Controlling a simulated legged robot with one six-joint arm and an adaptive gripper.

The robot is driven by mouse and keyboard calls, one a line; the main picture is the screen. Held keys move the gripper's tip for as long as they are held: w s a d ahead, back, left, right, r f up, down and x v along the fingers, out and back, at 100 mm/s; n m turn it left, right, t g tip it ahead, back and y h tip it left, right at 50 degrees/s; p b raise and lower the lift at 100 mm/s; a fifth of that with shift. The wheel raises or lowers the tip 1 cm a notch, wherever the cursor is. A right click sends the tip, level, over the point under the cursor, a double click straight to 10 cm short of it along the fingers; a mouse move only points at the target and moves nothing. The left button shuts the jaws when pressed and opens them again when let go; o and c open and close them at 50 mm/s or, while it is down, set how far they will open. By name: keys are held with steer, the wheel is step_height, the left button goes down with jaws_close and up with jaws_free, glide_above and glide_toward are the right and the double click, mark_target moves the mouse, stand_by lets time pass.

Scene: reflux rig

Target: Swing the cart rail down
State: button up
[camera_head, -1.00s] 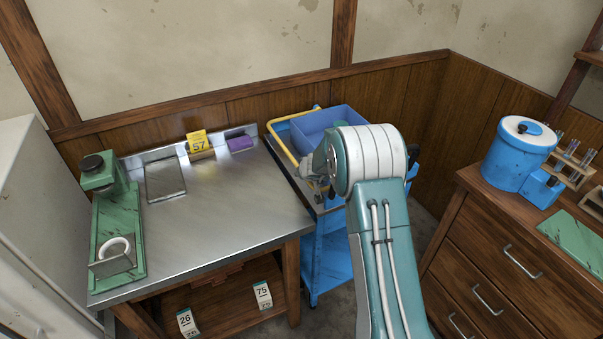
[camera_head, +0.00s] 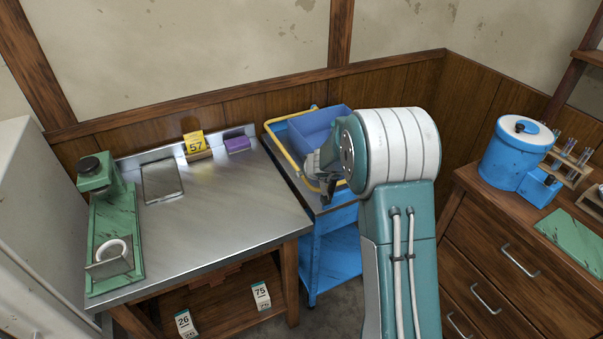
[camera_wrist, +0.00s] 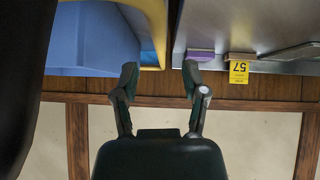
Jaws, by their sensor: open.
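The blue cart (camera_head: 335,262) stands right of the steel bench, partly hidden behind my arm. Its yellow rail (camera_head: 281,147) is a bent bar along the cart's left and back sides, around a blue bin (camera_head: 312,128). The rail looks raised above the cart top. My gripper (camera_head: 327,190) is over the front part of the cart top, close to the rail's near end; contact cannot be told. In the wrist view my gripper (camera_wrist: 160,70) is open with nothing between its fingers, and the yellow rail (camera_wrist: 158,35) shows just beyond them.
The steel bench (camera_head: 215,215) holds a yellow 57 tag (camera_head: 195,144), a purple block (camera_head: 237,144) and a green stand (camera_head: 115,245). A wooden drawer cabinet (camera_head: 490,265) with a blue pot (camera_head: 512,148) is at right. The panelled wall is close behind the cart.

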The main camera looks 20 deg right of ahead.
steer(key=shift+v, duration=2)
